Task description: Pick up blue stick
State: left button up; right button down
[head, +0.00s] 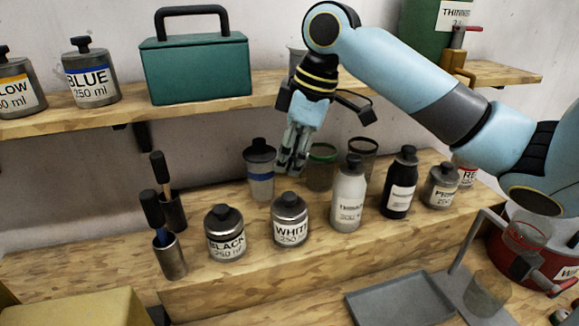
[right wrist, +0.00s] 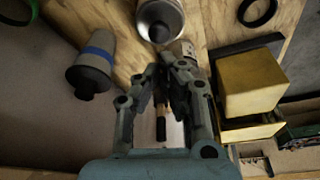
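The blue stick (head: 160,236) has a black handle and a blue part below it, and stands tilted in a small metal cup (head: 171,262) at the left of the lower shelf. My right gripper (head: 292,165) points down well to the right of it, just right of a grey, blue-banded bottle (head: 260,177). In the right wrist view, its fingers (right wrist: 168,72) lean close together, with a dark, thin thing showing between or behind them; I cannot tell whether it is held. My left gripper is out of view.
A similar stick (head: 164,176) stands in a cup just behind. BLACK (head: 226,240) and WHITE (head: 290,226) cans stand between the sticks and my right gripper. Several bottles crowd its right side. The upper shelf holds a green box (head: 196,72). A grey tray (head: 400,300) lies below.

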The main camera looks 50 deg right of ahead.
aim_at(150, 201)
jog(key=k, duration=1.5)
